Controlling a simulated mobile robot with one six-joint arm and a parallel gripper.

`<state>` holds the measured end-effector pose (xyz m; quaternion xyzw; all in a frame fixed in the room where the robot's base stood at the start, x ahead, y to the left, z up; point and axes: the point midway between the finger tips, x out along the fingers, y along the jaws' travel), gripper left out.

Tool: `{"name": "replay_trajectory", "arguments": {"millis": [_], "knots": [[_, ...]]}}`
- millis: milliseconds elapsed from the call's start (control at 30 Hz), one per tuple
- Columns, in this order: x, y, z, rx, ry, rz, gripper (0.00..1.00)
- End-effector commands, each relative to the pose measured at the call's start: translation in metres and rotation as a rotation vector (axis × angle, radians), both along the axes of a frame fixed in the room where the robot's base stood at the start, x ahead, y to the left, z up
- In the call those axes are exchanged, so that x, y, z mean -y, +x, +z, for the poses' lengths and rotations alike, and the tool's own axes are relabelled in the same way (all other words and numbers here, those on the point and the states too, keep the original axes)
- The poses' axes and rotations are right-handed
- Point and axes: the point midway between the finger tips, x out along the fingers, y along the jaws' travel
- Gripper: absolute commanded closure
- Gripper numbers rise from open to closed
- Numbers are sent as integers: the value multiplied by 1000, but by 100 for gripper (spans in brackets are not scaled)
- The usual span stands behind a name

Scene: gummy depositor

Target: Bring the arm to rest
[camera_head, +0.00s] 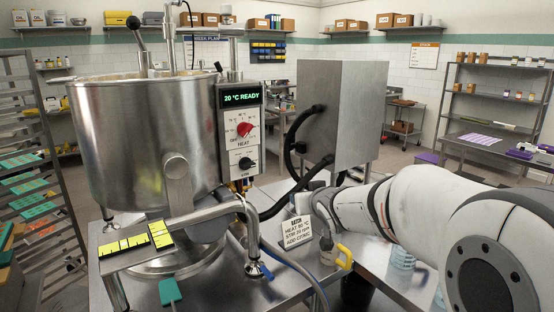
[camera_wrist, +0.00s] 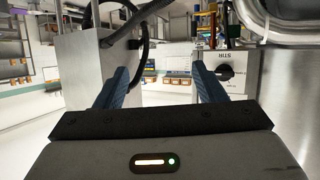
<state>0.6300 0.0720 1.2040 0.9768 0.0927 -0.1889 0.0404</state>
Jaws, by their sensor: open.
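My gripper (camera_wrist: 163,78) is open in the wrist view, its two blue fingers spread apart with nothing between them. Beyond the right finger is the stir knob (camera_wrist: 225,73) on the control panel, seen upside down. A grey metal box (camera_wrist: 88,72) is beyond the left finger. In the head view my white arm (camera_head: 415,212) reaches in from the right over the bench. I cannot make out the gripper's fingers there. The control panel (camera_head: 240,140) reads "20 °C READY" and has a red heat knob (camera_head: 244,129) and a black stir knob (camera_head: 245,163).
A large steel kettle (camera_head: 140,140) stands left of the panel. The steel cabinet (camera_head: 343,115) with black hoses stands close behind my arm. A card (camera_head: 298,232) headed "BATCH" and a yellow-handled valve (camera_head: 344,256) are near the arm. A tray rack (camera_head: 30,170) stands at left.

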Motion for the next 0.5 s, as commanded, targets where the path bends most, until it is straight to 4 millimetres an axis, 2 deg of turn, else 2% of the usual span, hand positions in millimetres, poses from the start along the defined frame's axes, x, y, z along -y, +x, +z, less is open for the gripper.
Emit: {"name": "replay_trajectory", "arguments": {"millis": [33,100,167,200,267,300,400,500], "knots": [[19,-27,-5,-72,-22,-57,36],[41,-66,-19,-190,-49,-123,36],[56,-103,-33,-298,-66,-169,36],[64,-128,-43,-372,-73,-192,36],[73,-168,-56,-481,-79,-218,36],[76,-194,-65,-552,-79,-228,36],[79,-251,-84,-709,-73,-235,36],[77,-294,-97,-824,-62,-225,36]]}}
